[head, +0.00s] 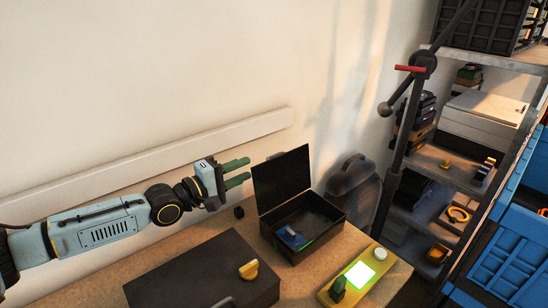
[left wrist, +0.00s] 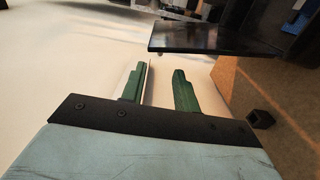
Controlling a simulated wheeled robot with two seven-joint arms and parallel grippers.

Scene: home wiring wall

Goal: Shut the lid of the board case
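The board case (head: 322,228) is a black box on the workbench, with its lid (head: 282,180) standing up open at its back left side. A blue board (head: 291,238) lies inside it. My left gripper (head: 240,172) has green fingers and is just left of the raised lid, near its upper half. In the left wrist view the fingers (left wrist: 160,85) are apart with nothing between them, and the dark lid (left wrist: 205,38) is just beyond them. Whether a fingertip touches the lid I cannot tell. My right gripper does not show.
A closed black case (head: 205,275) with a yellow knob lies at the bench front. A yellow device (head: 359,274) with a lit green screen is right of the board case. Shelves (head: 440,165) stand at the right.

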